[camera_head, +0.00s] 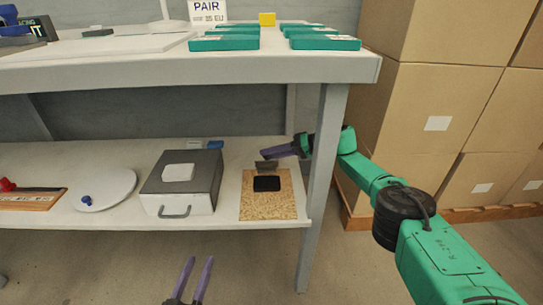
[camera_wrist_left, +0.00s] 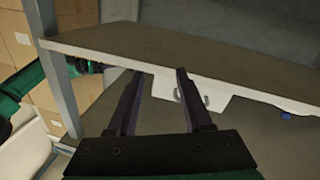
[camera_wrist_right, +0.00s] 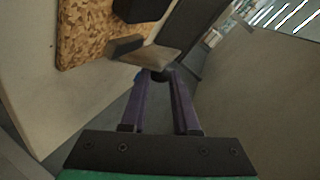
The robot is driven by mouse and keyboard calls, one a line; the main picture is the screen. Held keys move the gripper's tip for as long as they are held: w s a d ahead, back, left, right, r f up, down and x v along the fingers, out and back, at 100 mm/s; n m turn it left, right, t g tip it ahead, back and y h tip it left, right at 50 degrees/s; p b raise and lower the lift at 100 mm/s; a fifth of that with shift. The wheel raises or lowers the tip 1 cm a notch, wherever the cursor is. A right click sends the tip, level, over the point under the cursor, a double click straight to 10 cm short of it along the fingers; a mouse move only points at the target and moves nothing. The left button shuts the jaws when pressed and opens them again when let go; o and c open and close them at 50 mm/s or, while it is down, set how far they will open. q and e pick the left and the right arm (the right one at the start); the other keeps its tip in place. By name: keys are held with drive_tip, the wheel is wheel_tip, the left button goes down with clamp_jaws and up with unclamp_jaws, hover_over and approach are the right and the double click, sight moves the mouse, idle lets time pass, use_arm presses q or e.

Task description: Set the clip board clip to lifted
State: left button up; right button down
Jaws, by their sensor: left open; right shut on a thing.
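The clip board (camera_head: 255,208) is a speckled tan board at the right end of the lower shelf, with a black patch on it. Its dark clip (camera_head: 266,167) stands at the far edge; the board also shows in the right wrist view (camera_wrist_right: 82,35). My right gripper (camera_head: 271,153) comes in from the right at the clip. In the right wrist view its fingertips (camera_wrist_right: 160,76) are closed together on a dark part of the clip, partly hidden by the fingers. My left gripper (camera_head: 194,278) is open and empty in front of the shelf, its fingers apart in the left wrist view (camera_wrist_left: 157,82).
A grey box with a handle (camera_head: 182,182) stands left of the board. Further left are a white disc with a blue knob (camera_head: 105,188) and a red item (camera_head: 7,185). The upper shelf (camera_head: 190,70) overhangs, and a table leg (camera_head: 322,180) stands right of the board.

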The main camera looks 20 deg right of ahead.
use_arm(q)
drive_tip(key=shift+w+r+t, duration=0.3)
drive_tip(key=shift+w+r, duration=0.05)
drive_tip(key=shift+r, duration=0.4)
use_arm(e)
drive_tip(key=c, duration=0.7)
unclamp_jaws()
drive_tip(key=shift+o, duration=0.2)
drive_tip(key=shift+d, duration=0.1)
